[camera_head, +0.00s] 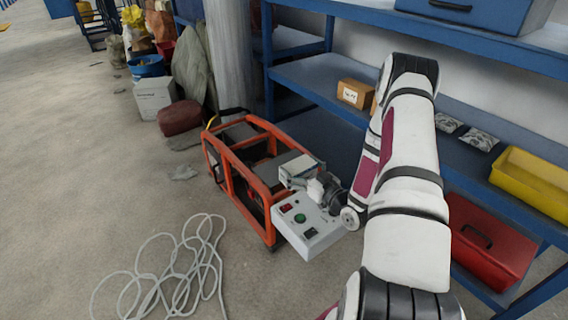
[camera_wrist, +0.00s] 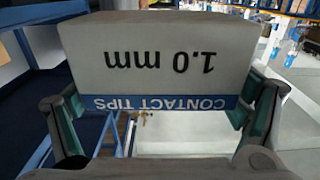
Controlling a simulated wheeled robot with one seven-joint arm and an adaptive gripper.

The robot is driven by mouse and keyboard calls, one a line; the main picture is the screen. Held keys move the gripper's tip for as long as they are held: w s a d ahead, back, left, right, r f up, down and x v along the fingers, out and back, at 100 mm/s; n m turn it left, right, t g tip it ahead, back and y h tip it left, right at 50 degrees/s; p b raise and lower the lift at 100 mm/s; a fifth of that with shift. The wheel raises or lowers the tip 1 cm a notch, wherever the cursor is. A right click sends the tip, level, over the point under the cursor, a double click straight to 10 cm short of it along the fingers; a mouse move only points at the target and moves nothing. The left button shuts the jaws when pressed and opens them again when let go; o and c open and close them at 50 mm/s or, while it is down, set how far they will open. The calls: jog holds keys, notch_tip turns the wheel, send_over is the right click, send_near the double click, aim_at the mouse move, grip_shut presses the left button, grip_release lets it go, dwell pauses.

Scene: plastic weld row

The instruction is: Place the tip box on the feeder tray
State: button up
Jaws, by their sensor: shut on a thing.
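The tip box (camera_wrist: 165,85) is a pale grey box with a blue band reading "CONTACT TIPS" and "1.0 mm", upside down in the wrist view. My gripper (camera_wrist: 160,112) is shut on it, one finger at each side. In the head view the tip box (camera_head: 298,168) shows beyond my gripper (camera_head: 321,186), over the orange-framed machine (camera_head: 240,178). A pale surface (camera_wrist: 185,133) lies below the box in the wrist view. I cannot tell for certain whether it is the feeder tray, or whether the box touches anything.
A grey control box (camera_head: 312,236) with red and green buttons is close beside my gripper. Blue shelving (camera_head: 320,78) stands behind my arm, with a yellow bin (camera_head: 535,183) and red case (camera_head: 488,240). A loose pale cable (camera_head: 165,262) lies on the floor at left.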

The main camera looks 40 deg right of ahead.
jog(key=w+d+b, duration=0.1)
jog(key=w, duration=0.3)
jog(key=w+d+b, duration=0.1)
jog(key=w, duration=0.3)
jog(key=w+d+f+b, duration=0.1)
jog(key=w, duration=0.3)
jog(key=shift+w+f+b, duration=0.1)
jog(key=shift+w+b, duration=0.05)
jog(key=shift+b, duration=0.2)
jog(key=shift+w+f+b, duration=0.1)
jog(key=shift+f+b, duration=0.95)
jog(key=shift+f, duration=0.65)
jog(key=shift+f, duration=0.15)
jog(key=o, duration=1)
